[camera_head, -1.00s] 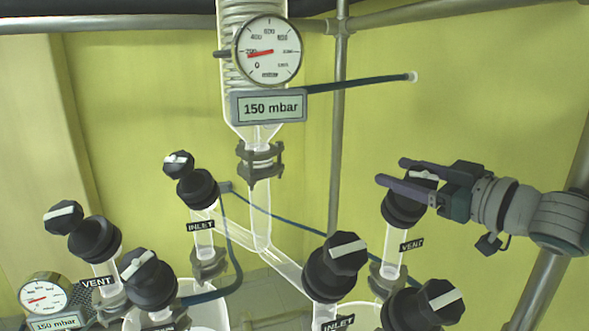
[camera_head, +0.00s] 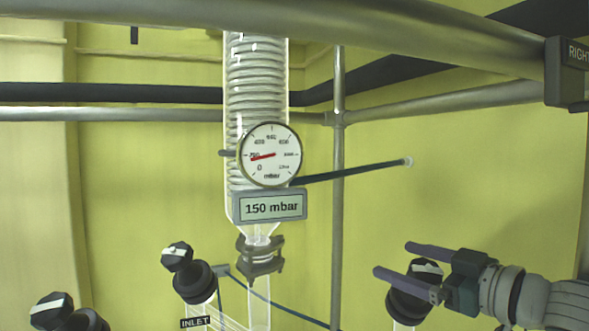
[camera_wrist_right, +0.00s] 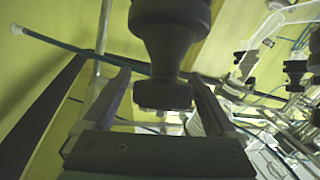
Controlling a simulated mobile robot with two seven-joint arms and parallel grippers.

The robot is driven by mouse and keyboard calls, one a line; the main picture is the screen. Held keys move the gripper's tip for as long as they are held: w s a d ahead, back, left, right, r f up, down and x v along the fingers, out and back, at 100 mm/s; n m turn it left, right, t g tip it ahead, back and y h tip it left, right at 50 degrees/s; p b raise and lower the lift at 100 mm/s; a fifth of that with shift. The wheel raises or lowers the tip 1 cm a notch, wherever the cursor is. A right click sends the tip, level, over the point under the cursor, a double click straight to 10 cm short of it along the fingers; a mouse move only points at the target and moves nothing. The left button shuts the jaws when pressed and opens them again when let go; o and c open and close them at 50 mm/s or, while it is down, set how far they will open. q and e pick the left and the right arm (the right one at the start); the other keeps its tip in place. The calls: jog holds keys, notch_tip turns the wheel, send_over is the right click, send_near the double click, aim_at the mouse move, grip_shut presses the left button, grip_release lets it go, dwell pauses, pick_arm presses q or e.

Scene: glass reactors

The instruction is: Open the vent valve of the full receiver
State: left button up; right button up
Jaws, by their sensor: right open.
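My right gripper (camera_head: 391,258) is open at the right vent valve (camera_head: 409,304), its two fingers reaching left past the valve's black knob (camera_head: 427,268). The knob carries a white mark. In the right wrist view the knob (camera_wrist_right: 162,94) sits between the two spread fingers (camera_wrist_right: 160,88), with the wider black valve body (camera_wrist_right: 168,25) beyond it. Contact between finger and knob cannot be made out. The receivers and the valve's label are below the head view's lower edge, so liquid levels are hidden. My left gripper is not in view.
A glass coil condenser (camera_head: 258,90) with a round gauge (camera_head: 271,155) and a 150 mbar display (camera_head: 270,206) stands mid-view. An inlet valve (camera_head: 190,279) and another black-knobbed valve (camera_head: 62,315) are at left. Metal rails (camera_head: 338,230) frame the cell.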

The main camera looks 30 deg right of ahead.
notch_tip(320, 180, up, 19)
jog(key=b, duration=0.3)
jog(key=shift+r, duration=0.15)
jog(key=shift+s, duration=0.1)
dwell(0.3)
